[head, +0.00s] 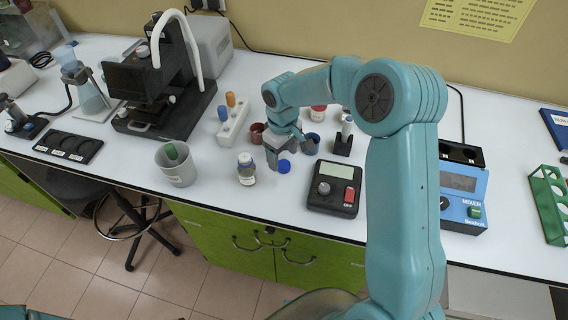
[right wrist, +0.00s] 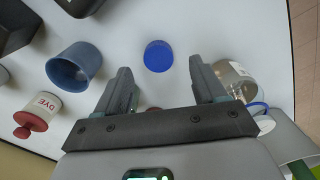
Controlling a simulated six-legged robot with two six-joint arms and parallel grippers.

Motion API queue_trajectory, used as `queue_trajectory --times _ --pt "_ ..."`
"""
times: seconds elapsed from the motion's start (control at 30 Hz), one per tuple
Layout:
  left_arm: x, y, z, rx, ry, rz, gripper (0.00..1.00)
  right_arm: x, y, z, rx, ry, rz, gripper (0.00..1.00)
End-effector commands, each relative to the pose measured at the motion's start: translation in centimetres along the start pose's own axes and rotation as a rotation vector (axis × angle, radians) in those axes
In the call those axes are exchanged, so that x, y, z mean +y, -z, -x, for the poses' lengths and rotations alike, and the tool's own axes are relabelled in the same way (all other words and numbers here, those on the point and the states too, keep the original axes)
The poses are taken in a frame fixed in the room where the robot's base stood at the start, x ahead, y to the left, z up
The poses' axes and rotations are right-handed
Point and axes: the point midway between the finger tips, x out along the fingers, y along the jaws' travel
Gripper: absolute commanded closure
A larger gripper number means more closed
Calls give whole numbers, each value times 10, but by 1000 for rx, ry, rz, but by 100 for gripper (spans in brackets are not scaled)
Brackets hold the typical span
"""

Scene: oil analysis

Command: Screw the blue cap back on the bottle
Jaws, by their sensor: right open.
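The blue cap (head: 284,166) lies on the white table, just right of the bottle. The bottle (head: 246,169) stands upright with a pale label and a blue ring near its top. In the right wrist view the cap (right wrist: 158,56) lies between and beyond the finger ends, with table showing around it. The bottle (right wrist: 235,78) is partly hidden there behind the right-hand finger. My right gripper (head: 279,157) is open and empty, pointing down close above the cap; its fingers also show in the right wrist view (right wrist: 160,68). My left gripper is not in view.
A grey beaker (head: 178,168) stands left of the bottle. A blue cup (head: 311,143) and a dark red cup (head: 257,134) stand close behind the gripper. A dark scale (head: 334,189) is to the right. The table's front edge (head: 215,206) is near the bottle.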

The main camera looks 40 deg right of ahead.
Motion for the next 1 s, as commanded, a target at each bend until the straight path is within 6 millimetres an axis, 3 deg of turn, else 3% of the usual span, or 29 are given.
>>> queue_trajectory --times 0.23,0.6,0.63,0.8,1.0 --pt "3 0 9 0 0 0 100 2 -1 -31 -1 1 0 30" --pt "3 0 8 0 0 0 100 2 -1 -34 0 1 -1 30" --pt "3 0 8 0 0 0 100 2 -1 -34 0 1 -1 36" --pt "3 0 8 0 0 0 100 2 -1 -34 0 0 0 88" --pt "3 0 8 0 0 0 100 2 -1 -34 0 0 0 88"
